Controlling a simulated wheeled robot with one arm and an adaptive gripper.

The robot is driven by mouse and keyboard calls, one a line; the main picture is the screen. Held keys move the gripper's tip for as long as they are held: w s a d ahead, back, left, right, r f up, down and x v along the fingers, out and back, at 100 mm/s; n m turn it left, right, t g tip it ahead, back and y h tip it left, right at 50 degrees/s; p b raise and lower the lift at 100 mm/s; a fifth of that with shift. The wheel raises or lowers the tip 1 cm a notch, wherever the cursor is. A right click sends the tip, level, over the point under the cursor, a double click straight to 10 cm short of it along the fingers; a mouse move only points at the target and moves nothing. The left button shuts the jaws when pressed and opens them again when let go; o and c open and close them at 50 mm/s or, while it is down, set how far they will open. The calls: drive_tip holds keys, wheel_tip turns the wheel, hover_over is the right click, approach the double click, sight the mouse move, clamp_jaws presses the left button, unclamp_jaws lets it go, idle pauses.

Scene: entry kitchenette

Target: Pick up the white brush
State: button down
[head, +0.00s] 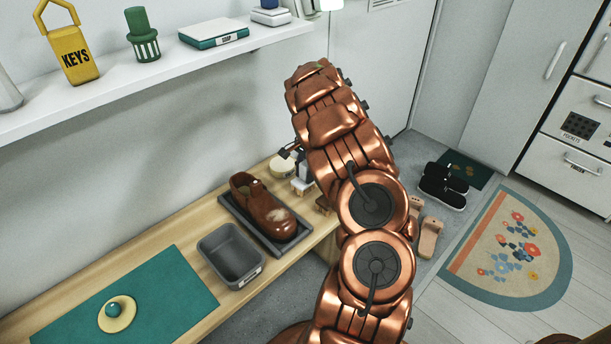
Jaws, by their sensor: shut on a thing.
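My copper-coloured arm rises through the middle of the head view and covers part of the bench. No white brush can be clearly identified.
A brown shoe (262,208) sits on a dark tray (235,212) on the wooden bench (160,240). Beside it are a grey bin (232,255), a round tin (282,166) and a green mat (170,290). A shelf (130,85) overhangs the bench. Shoes (443,186) stand on the floor at right.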

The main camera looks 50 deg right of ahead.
wheel_tip(320, 180, up, 10)
drive_tip(key=shift+f+p, duration=0.1)
drive_tip(key=shift+p, duration=0.8)
drive_tip(key=c, duration=1.3)
unclamp_jaws()
drive_tip(key=c, duration=0.5)
